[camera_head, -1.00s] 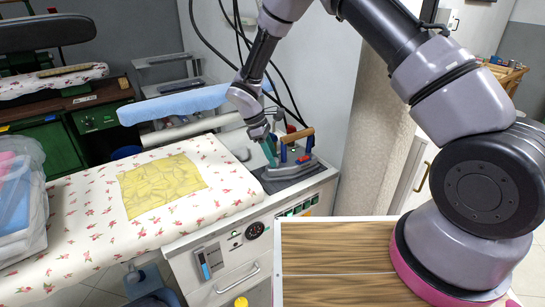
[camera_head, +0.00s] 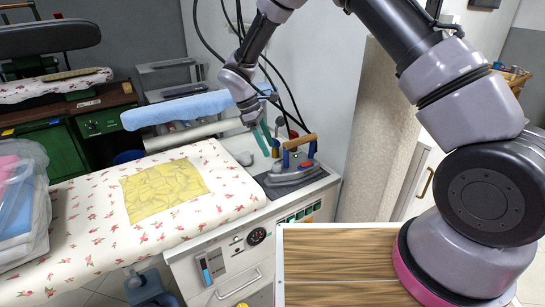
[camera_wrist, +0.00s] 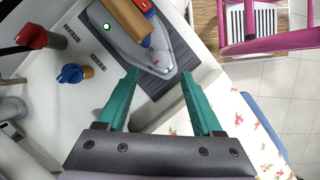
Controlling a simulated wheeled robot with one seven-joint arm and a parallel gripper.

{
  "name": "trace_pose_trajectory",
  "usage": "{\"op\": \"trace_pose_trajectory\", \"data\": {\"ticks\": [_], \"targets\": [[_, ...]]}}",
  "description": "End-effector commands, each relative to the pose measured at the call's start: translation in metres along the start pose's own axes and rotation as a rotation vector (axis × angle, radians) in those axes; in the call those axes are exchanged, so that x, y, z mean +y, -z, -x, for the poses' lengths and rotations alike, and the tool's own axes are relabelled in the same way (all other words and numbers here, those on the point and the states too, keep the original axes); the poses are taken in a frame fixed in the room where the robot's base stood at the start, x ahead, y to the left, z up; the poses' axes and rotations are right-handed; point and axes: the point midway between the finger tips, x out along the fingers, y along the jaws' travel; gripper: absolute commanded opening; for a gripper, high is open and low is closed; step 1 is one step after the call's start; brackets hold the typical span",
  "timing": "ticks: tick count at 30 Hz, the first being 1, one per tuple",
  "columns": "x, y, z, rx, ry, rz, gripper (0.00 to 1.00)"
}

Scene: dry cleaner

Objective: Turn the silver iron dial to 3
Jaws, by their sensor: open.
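The silver iron (camera_head: 290,174) stands on a dark ribbed rest at the right end of the ironing table, under a wooden handle (camera_head: 300,141). It also shows at the top of the wrist view (camera_wrist: 165,58), with blue and red parts by the handle. I cannot clearly make out a numbered dial or its setting on the iron. My gripper (camera_head: 266,137) has two teal fingers and is beside the iron's left end, apart from it in the head view. In the wrist view my gripper (camera_wrist: 158,77) is open and empty, its fingertips spread before the iron's nose.
A padded flowered board (camera_head: 90,215) with a yellow cloth (camera_head: 165,187) lies left of the iron. A blue sleeve board (camera_head: 190,107) is behind. Red (camera_wrist: 30,37) and blue-yellow (camera_wrist: 73,73) knobs stand near the iron. Black cables hang by the wall.

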Motion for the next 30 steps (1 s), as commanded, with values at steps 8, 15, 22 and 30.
{"op": "trace_pose_trajectory", "data": {"ticks": [8, 15, 22, 30], "targets": [[0.000, 0.000, 0.034, 0.000, 0.000, 0.000, 0.67], [-0.001, 0.000, 0.037, -0.001, 0.001, 0.000, 0.67], [0.004, -0.010, 0.047, 0.016, -0.001, -0.031, 0.67], [0.017, -0.108, 0.118, 0.170, 0.012, -0.336, 0.67]]}}
